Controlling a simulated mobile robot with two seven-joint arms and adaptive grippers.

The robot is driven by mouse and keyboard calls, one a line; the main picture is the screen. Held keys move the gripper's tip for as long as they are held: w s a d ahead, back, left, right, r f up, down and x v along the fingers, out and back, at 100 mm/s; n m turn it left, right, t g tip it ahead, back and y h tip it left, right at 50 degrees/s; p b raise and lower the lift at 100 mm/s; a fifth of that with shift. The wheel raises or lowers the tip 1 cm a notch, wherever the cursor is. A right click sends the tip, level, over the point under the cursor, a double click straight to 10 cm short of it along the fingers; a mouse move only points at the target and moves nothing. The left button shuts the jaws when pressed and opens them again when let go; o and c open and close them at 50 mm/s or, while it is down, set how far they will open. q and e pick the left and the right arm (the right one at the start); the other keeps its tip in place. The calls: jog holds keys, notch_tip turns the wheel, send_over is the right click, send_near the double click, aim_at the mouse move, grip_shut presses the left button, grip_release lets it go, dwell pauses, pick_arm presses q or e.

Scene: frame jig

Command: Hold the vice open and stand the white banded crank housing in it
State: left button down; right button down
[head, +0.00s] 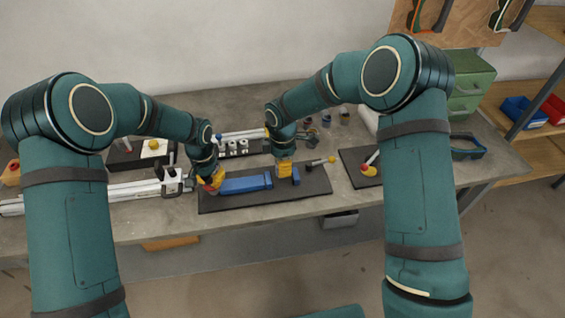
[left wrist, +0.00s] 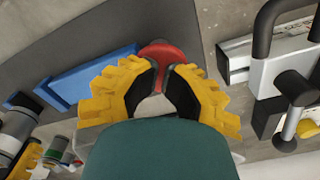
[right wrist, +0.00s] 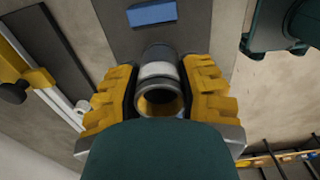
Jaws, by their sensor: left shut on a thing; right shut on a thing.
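The blue vice (head: 245,184) lies on a dark mat, with a separate small blue block (head: 296,176) to its right. My left gripper (head: 212,182) is at the vice's left end, shut on a red-ended handle (left wrist: 156,52); the blue body (left wrist: 88,78) shows beside it in the left wrist view. My right gripper (head: 285,170) is over the gap between the blue body and the small block. It is shut on the crank housing (right wrist: 158,71), a dark cylinder with a white band and an open near end. The head view hides the housing behind the fingers.
The dark mat (head: 250,200) lies near the table's front edge. A lever with a yellow ball (head: 331,159) is right of the vice. Pale rails (head: 130,188) lie to the left. A second dark mat with a red-and-yellow handle (head: 369,170) is further right.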

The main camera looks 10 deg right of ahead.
pick_arm(q)
jog(key=shift+s+f, duration=0.25)
jog(key=shift+f, duration=0.1)
pick_arm(e)
jog(key=shift+f, duration=1.95)
jog(key=c, duration=0.5)
grip_release()
jog(key=shift+c, duration=0.2)
pick_arm(q)
jog(key=shift+a, duration=0.1)
pick_arm(e)
notch_tip(320, 180, up, 12)
jog(key=shift+s+r, duration=0.1)
